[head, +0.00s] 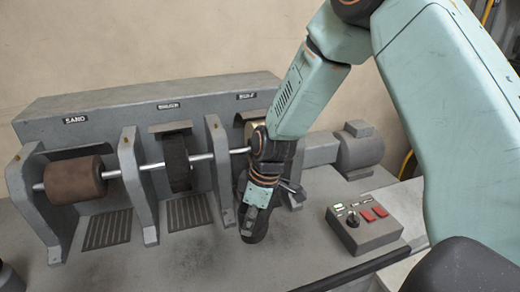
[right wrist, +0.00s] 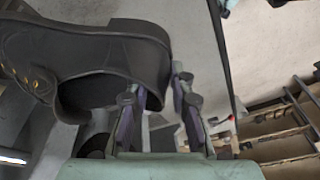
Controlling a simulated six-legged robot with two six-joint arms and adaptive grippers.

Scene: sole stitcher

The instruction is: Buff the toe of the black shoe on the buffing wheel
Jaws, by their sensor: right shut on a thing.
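The black shoe (right wrist: 85,45) fills the upper left of the right wrist view, its sole edge upward and its yellow eyelets at the left. My right gripper (right wrist: 154,92) is shut on the heel end of the shoe, near its opening. In the head view my right gripper (head: 262,195) is in front of the buffing wheel's bay. The cream buffing wheel (head: 257,129) shows only in part behind my right arm. The shoe is mostly hidden or too dark to make out there, so I cannot tell whether its toe touches the wheel. My left gripper is not in view.
On the same shaft sit a brown sanding drum (head: 75,180) and a dark brush wheel (head: 178,165), with grey upright brackets between the bays. A motor (head: 358,147) stands at the right. A control box (head: 364,226) with red switches lies in front of it.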

